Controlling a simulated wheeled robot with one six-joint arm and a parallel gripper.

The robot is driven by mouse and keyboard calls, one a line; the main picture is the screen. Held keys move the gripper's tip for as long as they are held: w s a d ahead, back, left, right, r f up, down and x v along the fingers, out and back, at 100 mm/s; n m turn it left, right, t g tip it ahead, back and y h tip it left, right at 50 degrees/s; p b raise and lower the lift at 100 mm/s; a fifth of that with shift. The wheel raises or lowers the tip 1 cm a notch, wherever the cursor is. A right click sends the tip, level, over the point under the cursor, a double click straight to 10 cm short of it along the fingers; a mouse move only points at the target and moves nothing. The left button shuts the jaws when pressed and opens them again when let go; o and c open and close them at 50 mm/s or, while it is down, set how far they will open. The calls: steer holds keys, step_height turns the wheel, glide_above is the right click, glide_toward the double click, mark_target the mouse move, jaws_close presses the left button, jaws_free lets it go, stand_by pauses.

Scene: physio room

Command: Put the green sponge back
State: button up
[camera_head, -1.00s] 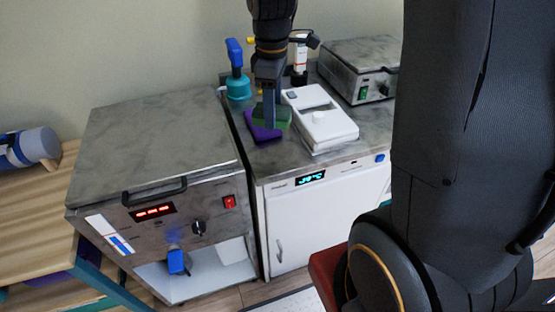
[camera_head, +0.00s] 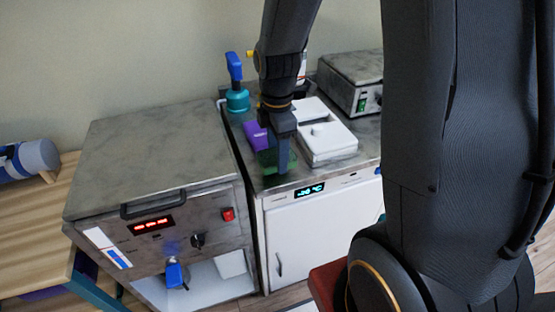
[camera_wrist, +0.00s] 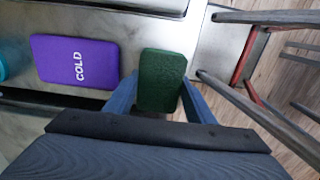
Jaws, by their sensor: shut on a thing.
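The green sponge (camera_wrist: 161,80) is a dark green rounded block between the two blue fingers of my gripper (camera_wrist: 152,100) in the wrist view. My gripper is shut on it. In the head view my gripper (camera_head: 283,172) points down near the front edge of the cabinet top, with the sponge (camera_head: 268,158) partly hidden behind the fingers. I cannot tell whether the sponge touches the surface.
A purple cold pack (camera_wrist: 75,62) lies beside the sponge; a white lidded box (camera_head: 328,155) stands to the right. A teal bottle (camera_head: 237,100) and a metal unit (camera_head: 350,80) are behind. The left metal-topped machine (camera_head: 150,160) has a clear top. A stool (camera_wrist: 255,60) stands past the front edge.

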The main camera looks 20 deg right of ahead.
steer(key=shift+f, duration=1.25)
steer(key=shift+f, duration=0.1)
steer(key=o, duration=1)
